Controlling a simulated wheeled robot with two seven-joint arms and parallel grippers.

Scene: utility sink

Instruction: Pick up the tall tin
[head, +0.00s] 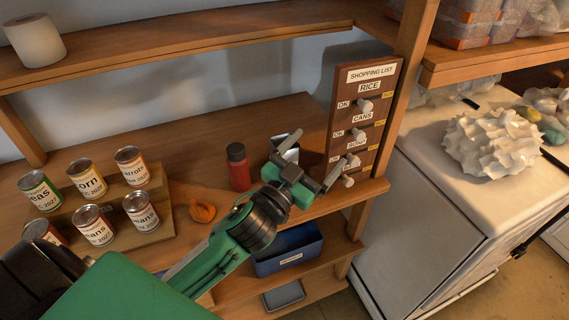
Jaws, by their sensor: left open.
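A metal tin (291,154), perhaps the tall tin, stands on the wooden shelf beside the shopping list board. It is mostly hidden behind my left gripper (316,150), so its height and label cannot be told. My left gripper is open, with its fingers spread close to the tin; one finger overlaps it in the head view, and I cannot tell whether they touch. My green left arm reaches in from the lower left. My right gripper is not in view.
A red bottle (238,167) stands just left of the tin. The shopping list board (364,115) with knobs rises at right. Several labelled cans, including a corn can (87,179), stand on a stepped riser at left. An orange item (202,212) lies between. A blue bin (287,250) sits below.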

